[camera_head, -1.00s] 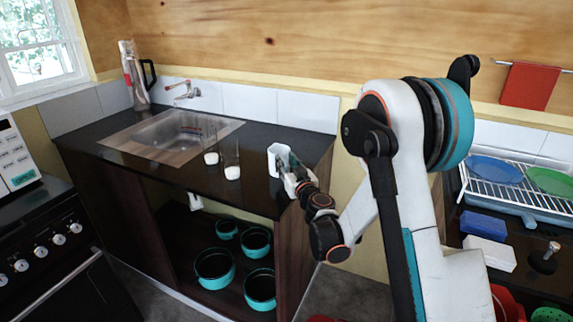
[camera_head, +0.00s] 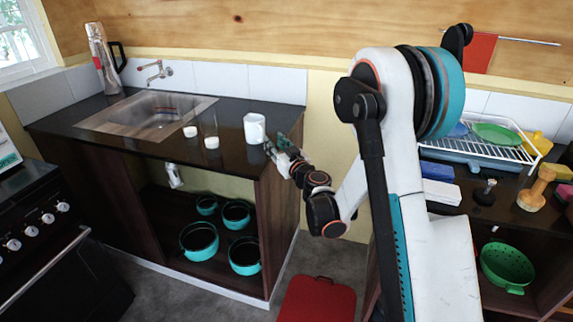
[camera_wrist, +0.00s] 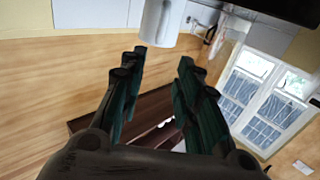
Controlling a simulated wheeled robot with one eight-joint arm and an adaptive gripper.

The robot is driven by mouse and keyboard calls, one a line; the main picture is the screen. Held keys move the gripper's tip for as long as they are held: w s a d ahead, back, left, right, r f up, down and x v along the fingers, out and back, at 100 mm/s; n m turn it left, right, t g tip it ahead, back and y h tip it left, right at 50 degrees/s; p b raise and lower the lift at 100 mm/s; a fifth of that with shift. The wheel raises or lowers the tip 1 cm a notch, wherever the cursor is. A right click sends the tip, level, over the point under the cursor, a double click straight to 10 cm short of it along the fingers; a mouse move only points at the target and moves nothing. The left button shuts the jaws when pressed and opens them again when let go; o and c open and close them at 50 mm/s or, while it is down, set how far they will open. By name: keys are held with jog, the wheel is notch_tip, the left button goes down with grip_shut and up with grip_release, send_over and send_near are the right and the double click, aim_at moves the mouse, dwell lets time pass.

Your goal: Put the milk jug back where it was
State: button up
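The white milk jug (camera_head: 255,129) stands upright on the dark counter (camera_head: 232,165) near its right end, right of two clear glasses with white in them. My gripper (camera_head: 278,148) is just to the right of and below the jug in the head view. In the wrist view the picture is turned over, and the jug (camera_wrist: 162,24) shows at the top, beyond the fingertips. My gripper (camera_wrist: 162,58) is open there, with nothing between its two dark green fingers and the jug apart from them.
The glasses (camera_head: 211,142) stand close left of the jug, by the sink (camera_head: 150,116). A tall flask (camera_head: 103,60) is at the back left. Teal pots (camera_head: 198,241) sit on the shelf below. A dish rack (camera_head: 470,150) is on the right counter. A red stool (camera_head: 317,300) stands on the floor.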

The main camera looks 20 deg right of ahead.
jog(key=s+a+r+n+g+y, duration=0.1)
jog(key=s+a+r+g, duration=0.3)
jog(key=s, duration=0.5)
jog(key=s+a+r+n+g+y, duration=0.1)
jog(key=s+a+r+g, duration=0.1)
jog(key=s+a+r, duration=0.55)
jog(key=s+d+f+m+g+h, duration=0.1)
jog(key=s+d+f, duration=0.1)
jog(key=s, duration=0.7)
jog(key=s+d+f+m+g+h, duration=0.1)
jog(key=s+d+f+g+h, duration=0.1)
jog(key=s, duration=0.7)
jog(key=s+d+f+m+g+h, duration=0.1)
jog(key=s+d+f+m+h, duration=0.1)
jog(key=s+d, duration=0.4)
jog(key=s+f, duration=0.1)
jog(key=s, duration=0.2)
jog(key=shift+f+g, duration=0.2)
jog(key=shift+g, duration=0.2)
jog(key=shift+s+d, duration=0.1)
